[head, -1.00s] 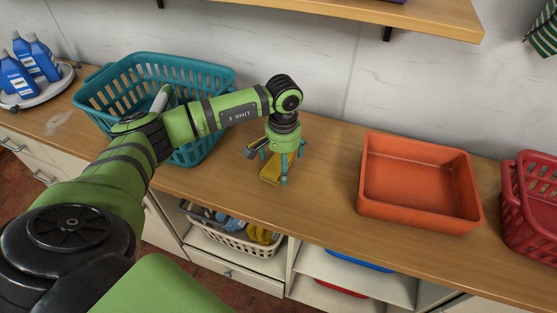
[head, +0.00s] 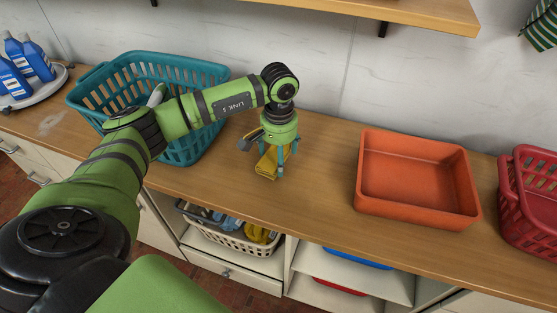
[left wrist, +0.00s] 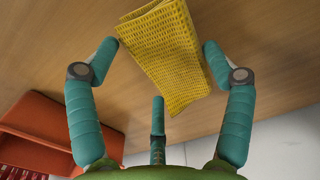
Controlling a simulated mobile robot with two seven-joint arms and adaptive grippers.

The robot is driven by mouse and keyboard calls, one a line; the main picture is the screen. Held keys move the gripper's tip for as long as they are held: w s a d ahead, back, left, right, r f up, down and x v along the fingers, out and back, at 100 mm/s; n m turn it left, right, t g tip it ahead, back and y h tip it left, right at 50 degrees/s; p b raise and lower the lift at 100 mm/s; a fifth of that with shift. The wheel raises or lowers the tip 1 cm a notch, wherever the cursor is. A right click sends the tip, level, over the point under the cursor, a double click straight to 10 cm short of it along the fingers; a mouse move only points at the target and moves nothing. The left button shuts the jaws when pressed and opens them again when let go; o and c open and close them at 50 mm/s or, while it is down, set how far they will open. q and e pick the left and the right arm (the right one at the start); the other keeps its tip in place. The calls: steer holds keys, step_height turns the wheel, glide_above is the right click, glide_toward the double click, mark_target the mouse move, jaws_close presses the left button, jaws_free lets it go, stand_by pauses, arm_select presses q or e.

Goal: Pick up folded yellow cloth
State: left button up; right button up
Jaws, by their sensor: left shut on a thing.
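The folded yellow cloth (head: 266,164) is at the counter's front part, under my left gripper (head: 271,168). I cannot tell for sure whether the cloth is clear of the counter. My right gripper is in neither view.
A teal basket (head: 190,145) stands left behind my left arm. An orange tub (head: 415,210) and a red basket (head: 530,225) stand to the right. Blue bottles (head: 38,55) stand on a round tray at far left. The counter (head: 320,160) between gripper and tub is clear.

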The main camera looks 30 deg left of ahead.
arm_select(q)
steer(key=shift+w+r+b, duration=0.1)
steer(key=shift+r+b, duration=0.25)
steer(key=shift+r, duration=0.6)
steer(key=s+d+r+b, duration=0.2)
steer(key=s+d+r, duration=0.4)
steer(key=s, duration=0.4)
steer(key=shift+r, duration=0.6)
steer(key=shift+s, duration=0.1)
steer(key=shift+o, duration=0.6)
